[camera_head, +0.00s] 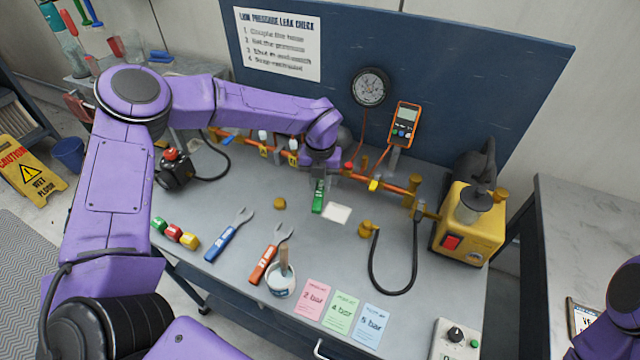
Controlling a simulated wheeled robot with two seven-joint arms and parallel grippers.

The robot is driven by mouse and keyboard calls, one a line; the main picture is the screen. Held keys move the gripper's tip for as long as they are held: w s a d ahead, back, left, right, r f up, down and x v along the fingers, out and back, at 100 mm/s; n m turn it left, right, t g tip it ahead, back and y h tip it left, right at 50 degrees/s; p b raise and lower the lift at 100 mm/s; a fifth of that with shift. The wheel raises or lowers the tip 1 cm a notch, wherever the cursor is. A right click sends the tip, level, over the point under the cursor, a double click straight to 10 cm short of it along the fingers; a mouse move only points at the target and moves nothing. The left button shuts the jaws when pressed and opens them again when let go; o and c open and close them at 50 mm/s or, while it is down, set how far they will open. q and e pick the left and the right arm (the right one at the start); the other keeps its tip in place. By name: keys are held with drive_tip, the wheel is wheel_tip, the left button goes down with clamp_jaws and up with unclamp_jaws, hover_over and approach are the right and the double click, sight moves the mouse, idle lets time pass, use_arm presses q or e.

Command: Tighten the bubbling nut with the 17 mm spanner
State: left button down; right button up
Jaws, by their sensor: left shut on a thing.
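My left gripper (321,171) points down near the copper pipe (397,188) at the back of the bench. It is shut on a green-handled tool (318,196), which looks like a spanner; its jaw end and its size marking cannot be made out. A blue-handled spanner (222,242) and an orange-handled spanner (265,263) lie on the bench in front of it. The pipe carries several fittings, partly hidden behind my left arm. I cannot make out bubbles on any nut. My right gripper is out of view; only a bit of my right arm shows at the right edge.
A white pot with a brush (281,285) stands near the front, beside pink, green and blue pressure cards (341,313). A yellow pump (468,229) with a black hose (372,265) stands right. A gauge (370,88) and orange meter (404,125) are at the back. Mid-bench is fairly clear.

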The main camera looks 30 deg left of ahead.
use_arm(q)
drive_tip(key=shift+w+a, duration=0.15)
drive_tip(key=shift+w, duration=0.3)
idle(0.7)
drive_tip(key=shift+w+a, duration=0.1)
drive_tip(key=shift+w, duration=0.3)
drive_tip(key=shift+w+a+b, duration=0.2)
drive_tip(key=shift+w, duration=0.3)
drive_tip(key=shift+w+a+b, duration=0.15)
drive_tip(key=shift+w+a, duration=0.05)
drive_tip(key=shift+w, duration=0.3)
idle(1.5)
drive_tip(key=shift+s+a+r+m+p, duration=0.1)
drive_tip(key=shift+a+r+m+p, duration=0.05)
drive_tip(key=shift+a+m+p, duration=0.15)
drive_tip(key=shift+s+a+m, duration=0.1)
drive_tip(key=shift+a+m, duration=0.05)
drive_tip(key=shift+m, duration=0.15)
